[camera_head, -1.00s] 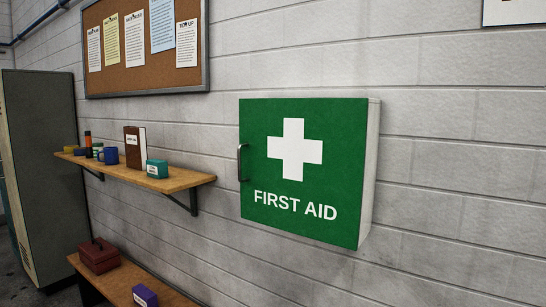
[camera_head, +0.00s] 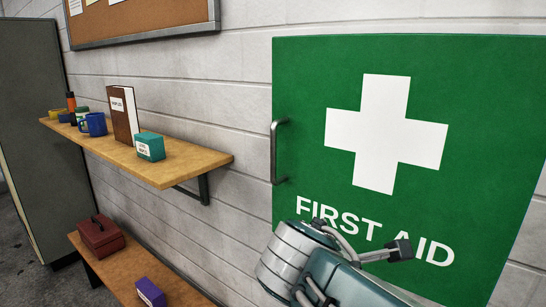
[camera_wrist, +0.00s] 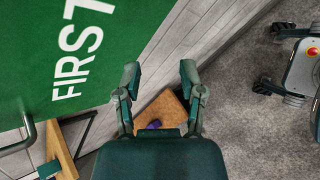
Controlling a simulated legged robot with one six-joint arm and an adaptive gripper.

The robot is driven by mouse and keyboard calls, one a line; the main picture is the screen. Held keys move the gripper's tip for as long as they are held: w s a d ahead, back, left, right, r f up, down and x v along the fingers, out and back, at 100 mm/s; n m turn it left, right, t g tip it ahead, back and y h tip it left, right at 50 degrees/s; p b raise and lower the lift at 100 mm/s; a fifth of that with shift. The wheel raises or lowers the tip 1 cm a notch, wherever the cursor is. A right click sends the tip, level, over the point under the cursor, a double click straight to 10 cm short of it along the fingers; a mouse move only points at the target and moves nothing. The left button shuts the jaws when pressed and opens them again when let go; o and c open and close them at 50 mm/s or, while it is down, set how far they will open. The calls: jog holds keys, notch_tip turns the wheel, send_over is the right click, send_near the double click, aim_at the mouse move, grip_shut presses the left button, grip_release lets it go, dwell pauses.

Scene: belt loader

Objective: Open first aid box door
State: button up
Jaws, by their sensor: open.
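The first aid box door (camera_head: 310,90) is a green panel with a white cross and the words FIRST AID, shut on the wall at the right of the head view. Its dark bar handle (camera_head: 274,152) stands upright on the door's left edge. In the wrist view the door (camera_wrist: 60,50) fills the upper left and the handle (camera_wrist: 22,135) is at the left edge. My gripper (camera_wrist: 160,80) is open and empty, its two fingers apart, to the right of the handle in that view. In the head view my arm covers the door's lower part.
A wooden shelf (camera_head: 190,172) left of the box holds a brown book (camera_head: 122,115), a teal box (camera_head: 150,147) and mugs. A lower bench (camera_head: 120,270) carries a red case (camera_head: 101,236) and a purple box (camera_head: 151,293). A grey locker (camera_head: 30,130) stands far left.

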jog(key=w+a+r+n+t+h, duration=0.2)
jog(key=w+a+r+n+t, duration=0.2)
jog(key=a+r+n, duration=0.3)
jog(key=n+t, duration=0.4)
jog(key=n, duration=0.2)
send_near(272, 156)
jog(key=x, duration=1)
jog(key=shift+w+d, duration=0.1)
jog(key=shift+w, duration=0.25)
jog(key=shift+s, duration=0.1)
grip_shut()
